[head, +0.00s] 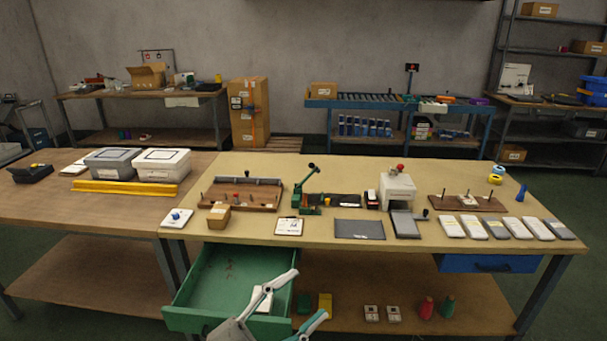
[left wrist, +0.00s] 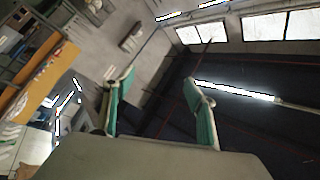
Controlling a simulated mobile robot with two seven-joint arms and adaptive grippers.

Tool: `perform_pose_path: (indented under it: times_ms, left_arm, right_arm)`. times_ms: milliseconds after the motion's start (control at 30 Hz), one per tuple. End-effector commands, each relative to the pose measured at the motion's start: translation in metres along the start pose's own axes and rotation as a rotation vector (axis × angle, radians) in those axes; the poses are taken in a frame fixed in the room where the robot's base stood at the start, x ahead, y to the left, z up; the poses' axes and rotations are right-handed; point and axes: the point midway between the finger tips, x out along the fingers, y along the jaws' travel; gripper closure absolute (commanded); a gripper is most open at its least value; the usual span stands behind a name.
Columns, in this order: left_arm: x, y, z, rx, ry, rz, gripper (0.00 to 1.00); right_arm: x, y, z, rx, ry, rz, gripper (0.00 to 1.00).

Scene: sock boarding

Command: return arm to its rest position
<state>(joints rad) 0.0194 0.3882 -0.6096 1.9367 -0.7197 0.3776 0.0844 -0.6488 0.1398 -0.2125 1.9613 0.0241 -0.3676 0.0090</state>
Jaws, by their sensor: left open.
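My left gripper (head: 310,293) is at the bottom centre of the head view, in front of the workbench (head: 330,219) and near the open green drawer (head: 222,270). Its two fingers are spread apart with nothing between them. In the left wrist view the same gripper (left wrist: 158,80) shows green-padded fingers wide apart and empty, with the room tilted behind them. My right gripper is not in view.
The green drawer sticks out from the bench front, with a white item (head: 262,298) at its right front, partly hidden by my finger. A blue drawer (head: 487,263) is shut. White packets (head: 474,227), a wooden peg board (head: 467,203) and a green lever press (head: 305,190) stand on the bench.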

Motion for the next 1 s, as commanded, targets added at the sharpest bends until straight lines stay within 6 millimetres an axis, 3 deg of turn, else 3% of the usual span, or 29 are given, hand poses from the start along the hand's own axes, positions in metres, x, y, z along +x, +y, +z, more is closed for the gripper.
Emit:
perform_pose_path:
  times_ms: [33, 167, 300, 400, 533, 700, 1000]
  left_arm:
    - [-0.017, 0.004, 0.024, -0.075, -0.105, -0.054, 0.44]
    - [-0.075, 0.021, 0.086, -0.247, -0.385, -0.164, 0.44]
    - [-0.159, 0.063, 0.139, -0.43, -0.686, -0.233, 0.44]
    - [-0.217, 0.098, 0.158, -0.537, -0.865, -0.253, 0.44]
    - [-0.277, 0.136, 0.165, -0.643, -1.033, -0.26, 0.44]
    - [-0.315, 0.161, 0.164, -0.712, -1.137, -0.259, 0.44]
    - [-0.32, 0.165, 0.164, -0.721, -1.151, -0.257, 0.44]
  right_arm:
    - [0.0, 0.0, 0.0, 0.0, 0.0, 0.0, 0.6]
    - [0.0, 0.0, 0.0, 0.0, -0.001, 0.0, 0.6]
    - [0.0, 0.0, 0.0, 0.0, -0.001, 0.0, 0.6]
    - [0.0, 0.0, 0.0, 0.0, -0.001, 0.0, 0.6]
    - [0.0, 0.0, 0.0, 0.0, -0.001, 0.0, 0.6]
    - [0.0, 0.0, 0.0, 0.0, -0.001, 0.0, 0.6]
    - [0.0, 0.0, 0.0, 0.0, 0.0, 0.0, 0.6]
